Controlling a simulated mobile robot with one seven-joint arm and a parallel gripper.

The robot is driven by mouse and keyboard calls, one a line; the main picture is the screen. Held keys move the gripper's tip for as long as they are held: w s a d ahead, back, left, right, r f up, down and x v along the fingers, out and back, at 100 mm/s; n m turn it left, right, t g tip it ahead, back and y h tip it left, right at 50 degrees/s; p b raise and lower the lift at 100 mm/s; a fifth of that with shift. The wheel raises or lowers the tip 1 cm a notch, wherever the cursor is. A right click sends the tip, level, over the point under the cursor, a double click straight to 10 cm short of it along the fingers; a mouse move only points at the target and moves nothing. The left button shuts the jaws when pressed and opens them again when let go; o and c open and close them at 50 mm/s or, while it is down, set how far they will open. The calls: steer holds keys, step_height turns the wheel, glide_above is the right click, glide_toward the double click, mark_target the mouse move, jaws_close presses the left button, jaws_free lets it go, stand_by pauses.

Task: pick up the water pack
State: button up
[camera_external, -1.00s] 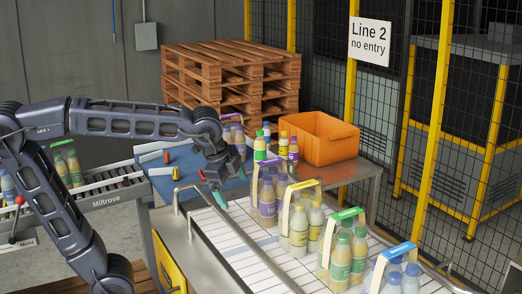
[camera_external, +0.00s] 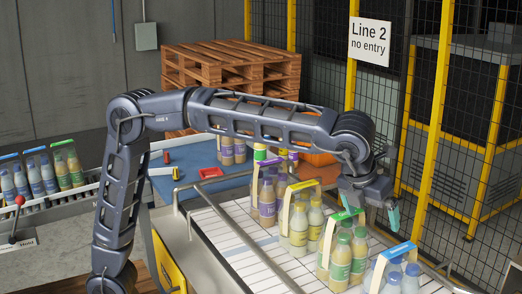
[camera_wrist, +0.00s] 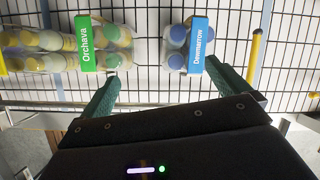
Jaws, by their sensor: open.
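The pack with blue-capped bottles and a blue handle (camera_external: 397,254), which I take for the water pack, stands at the near end of the white conveyor. In the wrist view its blue label (camera_wrist: 188,45) shows ahead of and between my fingers, nearer the right one. My gripper (camera_external: 376,210) is open and empty, above the conveyor's far side, behind the green-handled and blue-handled packs. In the wrist view both green fingers of my gripper (camera_wrist: 166,88) are spread wide and apart from the packs. The blue pack's lower part is cut off in the external view.
The green-handled pack (camera_external: 341,260) stands close beside the blue one, with a yellow-handled pack (camera_external: 299,230) and a purple-capped pack (camera_external: 267,203) farther along. Metal rails (camera_external: 233,232) edge the conveyor (camera_external: 228,228). A mesh fence (camera_external: 440,130) stands at the right. More packs (camera_external: 38,175) stand at left.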

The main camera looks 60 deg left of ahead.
mark_target(399, 249)
steer(key=d+m, duration=0.1)
steer(key=d, duration=0.1)
steer(key=d+m, duration=0.1)
steer(key=d, duration=0.1)
steer(key=d+m, duration=0.1)
steer(key=d, duration=0.1)
steer(key=shift+w+d+f, duration=0.1)
steer(key=shift+d+f, duration=0.05)
steer(key=shift+f, duration=0.25)
steer(key=x, duration=0.5)
steer(key=shift+w+f, duration=0.1)
steer(key=shift+f, duration=0.05)
steer(key=x, duration=0.4)
steer(key=shift+w, duration=0.45)
steer(key=shift+w+f, duration=0.2)
steer(key=shift+f, duration=0.2)
steer(key=shift+f, duration=0.25)
steer(key=c, duration=1.7)
steer(key=shift+r, duration=0.1)
steer(key=shift+c, duration=0.5)
steer(key=shift+r, duration=0.1)
